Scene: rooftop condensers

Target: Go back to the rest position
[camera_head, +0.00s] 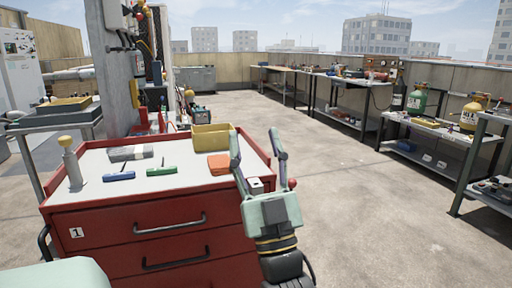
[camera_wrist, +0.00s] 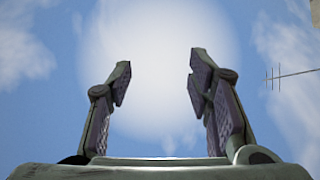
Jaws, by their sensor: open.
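My gripper (camera_head: 259,145) is upright in the head view, with its two fingers apart and pointing up. Nothing is between them. It stands in front of the right edge of a red tool cart (camera_head: 115,223) and hides part of that side. In the wrist view my gripper (camera_wrist: 158,85) is also open and empty, with sky and a bright glare beyond the fingertips.
On the cart top lie a blue-handled tool (camera_head: 119,176), a green-handled tool (camera_head: 161,171), a grey roll (camera_head: 131,153), a yellow bin (camera_head: 211,137) and an orange cloth (camera_head: 219,164). Workbenches (camera_head: 440,133) line the right. The concrete floor (camera_head: 345,190) between is clear.

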